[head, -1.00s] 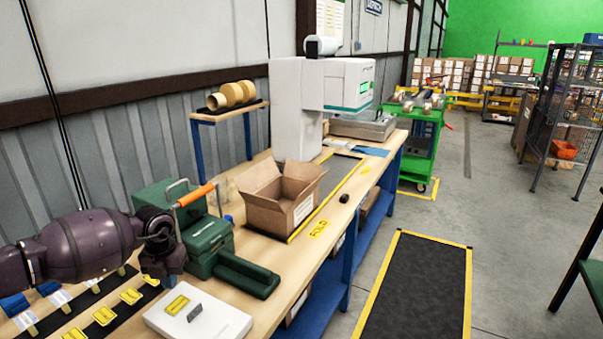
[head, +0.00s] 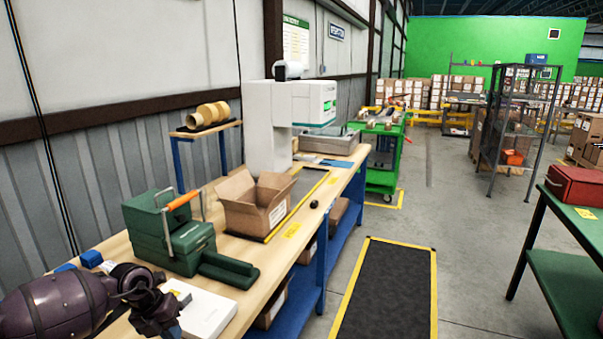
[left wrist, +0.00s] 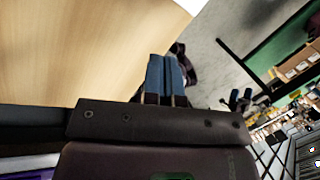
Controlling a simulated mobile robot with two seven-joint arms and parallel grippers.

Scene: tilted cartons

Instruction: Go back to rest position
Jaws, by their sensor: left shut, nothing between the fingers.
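My left arm comes in at the lower left of the head view. Its dark purple wrist and gripper (head: 168,330) are low over the near end of the wooden bench, beside the white flat box. In the left wrist view my left gripper (left wrist: 166,78) shows its blue fingers together, with nothing between them. A small dark shape with blue tips (left wrist: 240,98) at the right of that view may be my right gripper; it is too small to tell its opening. My right gripper is not in the head view.
A green table (head: 565,225) with a red box (head: 577,186) stands at right. The floor around the black mat (head: 385,290) is clear.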

